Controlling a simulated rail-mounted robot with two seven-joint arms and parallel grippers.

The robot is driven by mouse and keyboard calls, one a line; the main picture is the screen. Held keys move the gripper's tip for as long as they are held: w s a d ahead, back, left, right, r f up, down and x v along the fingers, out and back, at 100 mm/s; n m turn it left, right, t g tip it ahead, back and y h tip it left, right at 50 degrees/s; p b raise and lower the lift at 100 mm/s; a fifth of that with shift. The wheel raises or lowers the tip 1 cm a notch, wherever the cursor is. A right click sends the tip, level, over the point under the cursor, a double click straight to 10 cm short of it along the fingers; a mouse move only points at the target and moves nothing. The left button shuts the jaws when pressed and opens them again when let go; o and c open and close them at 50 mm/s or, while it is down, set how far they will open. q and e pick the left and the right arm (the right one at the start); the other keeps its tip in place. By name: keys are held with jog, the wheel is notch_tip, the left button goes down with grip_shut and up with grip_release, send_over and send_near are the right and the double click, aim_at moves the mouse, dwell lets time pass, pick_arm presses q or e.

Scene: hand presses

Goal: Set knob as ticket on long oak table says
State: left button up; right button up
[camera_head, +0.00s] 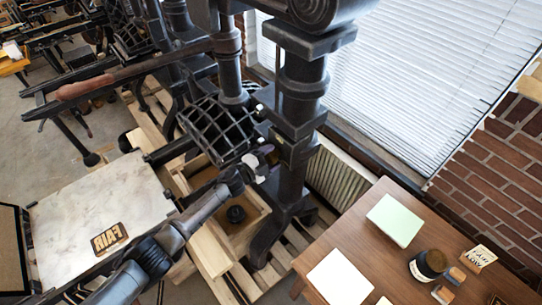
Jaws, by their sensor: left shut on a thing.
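My left arm comes in from the bottom left, and my left gripper (260,160) is at the black iron press, beside its thick column (292,140). It is shut on a small part there that looks like the knob; the fingers hide most of it, so its setting cannot be read. My right gripper is not in view.
A dark jar (428,264), small blocks, a pale green pad (395,220) and a white sheet (340,278) are on the table. A pale slab (100,205) with a "FAIR" block (109,238) lies left. The press's gridded plate (218,128) is close to my gripper.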

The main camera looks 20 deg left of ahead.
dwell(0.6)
pick_arm(q)
jog(key=o, duration=0.9)
jog(key=shift+s, duration=0.1)
jog(key=shift+s+a, duration=0.25)
jog(key=b+v, duration=0.1)
jog(key=v, duration=1.2)
jog(key=shift+b, duration=0.4)
